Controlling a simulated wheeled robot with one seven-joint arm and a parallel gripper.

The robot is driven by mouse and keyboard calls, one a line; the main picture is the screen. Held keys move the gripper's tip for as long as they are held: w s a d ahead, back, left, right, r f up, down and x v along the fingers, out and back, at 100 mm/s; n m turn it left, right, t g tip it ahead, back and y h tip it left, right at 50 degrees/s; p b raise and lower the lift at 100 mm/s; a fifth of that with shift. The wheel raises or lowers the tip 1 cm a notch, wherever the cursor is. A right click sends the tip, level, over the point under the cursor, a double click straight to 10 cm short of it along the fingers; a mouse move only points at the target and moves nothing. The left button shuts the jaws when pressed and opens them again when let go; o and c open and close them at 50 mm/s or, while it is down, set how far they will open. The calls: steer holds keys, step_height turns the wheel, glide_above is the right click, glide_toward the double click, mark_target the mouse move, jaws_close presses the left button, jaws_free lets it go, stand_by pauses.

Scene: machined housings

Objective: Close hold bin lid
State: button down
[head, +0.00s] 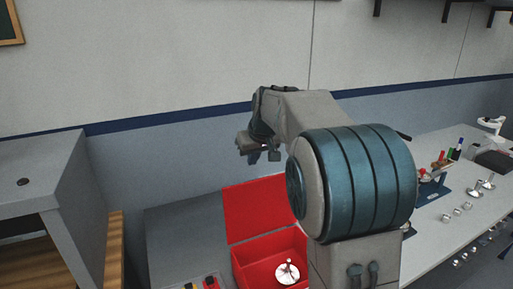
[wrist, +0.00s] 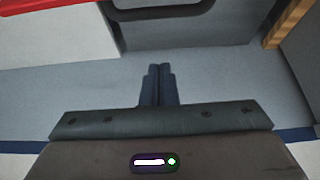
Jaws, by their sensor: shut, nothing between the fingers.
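The red hold bin (head: 241,262) stands on a grey surface in the head view, below my gripper. Its red lid (head: 252,207) is open and stands up at the back of the bin. A silvery metal part (head: 287,272) lies inside the bin. My gripper (head: 264,156) is above and behind the raised lid, apart from it. In the wrist view its fingers (wrist: 157,70) are together with nothing between them. A red strip (wrist: 45,5) shows at the top left of the wrist view. My arm hides the right side of the bin and lid.
A workbench (head: 440,225) with several small metal parts, a tool rack (head: 434,182) and markers runs along the right. A grey cabinet (head: 45,170) stands at the left. The wall (head: 180,165) is behind my gripper.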

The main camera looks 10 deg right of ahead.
steer(key=shift+s+d+f+p, duration=0.15)
steer(key=shift+s+f+p, duration=0.05)
steer(key=shift+s+f, duration=0.55)
steer(key=shift+s+d+f+p, duration=0.15)
steer(key=shift+s+f+p, duration=0.05)
steer(key=shift+s+f, duration=0.5)
steer(key=shift+w, duration=0.15)
steer(key=shift+f+b, duration=0.15)
steer(key=shift+b, duration=0.4)
steer(key=shift+s+d+r+b, duration=0.1)
steer(key=shift+s+r+b, duration=0.1)
steer(key=shift+s+b, duration=0.25)
steer(key=shift+s+t, duration=0.1)
steer(key=shift+t, duration=0.2)
steer(key=shift+s+b, duration=0.1)
steer(key=shift+b, duration=0.25)
